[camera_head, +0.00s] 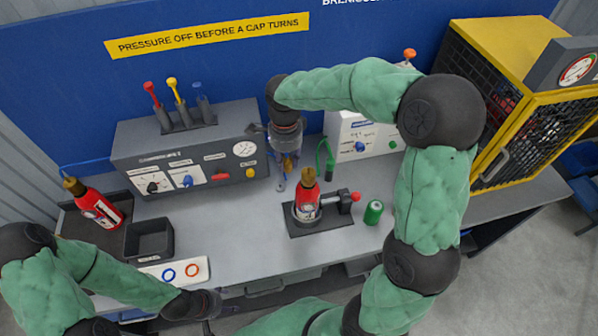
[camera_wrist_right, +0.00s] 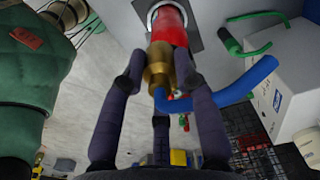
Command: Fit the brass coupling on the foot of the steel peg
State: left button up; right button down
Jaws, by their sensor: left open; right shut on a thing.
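My right gripper (camera_head: 282,182) points down over the bench, just behind and left of the red extinguisher's brass top. It is shut on a brass piece, apparently the brass coupling (camera_wrist_right: 157,66), with a blue bent tube (camera_wrist_right: 225,88) running from it. A little brass also shows at the fingers in the head view. In the wrist view the brass lies in line with the red extinguisher (camera_wrist_right: 167,27); I cannot tell whether they touch. I cannot make out the steel peg for sure. My left gripper (camera_head: 208,304) is open and empty at the bench's front edge.
The red extinguisher (camera_head: 306,207) stands upright in a dark clamp base (camera_head: 322,225) with a red knob. A green can (camera_head: 373,212) stands right of it. A grey control panel (camera_head: 190,150), black tray (camera_head: 150,240) and second extinguisher (camera_head: 99,208) are left. A yellow cage (camera_head: 500,50) stands right.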

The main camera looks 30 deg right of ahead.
jog(key=shift+n, duration=0.7)
jog(key=w+f+b, duration=0.2)
jog(key=w+f, duration=0.2)
jog(key=f, duration=0.3)
jog(key=w+d+f+b, duration=0.1)
jog(key=w+f+b, duration=0.1)
jog(key=w+f, duration=0.3)
jog(key=w+d+f+b, duration=0.1)
jog(key=w+f, duration=0.3)
jog(key=f, duration=0.7)
jog(key=shift+w+d+f+b, duration=0.15)
jog(key=shift+w+f+b, duration=0.1)
jog(key=shift+b, duration=0.2)
jog(key=shift+f, duration=0.15)
jog(key=shift+f+b, duration=1.1)
jog(key=shift+f, duration=1.35)
jog(key=shift+f+b, duration=0.45)
jog(key=shift+b, duration=0.05)
jog(key=c, duration=0.9)
grip_release()
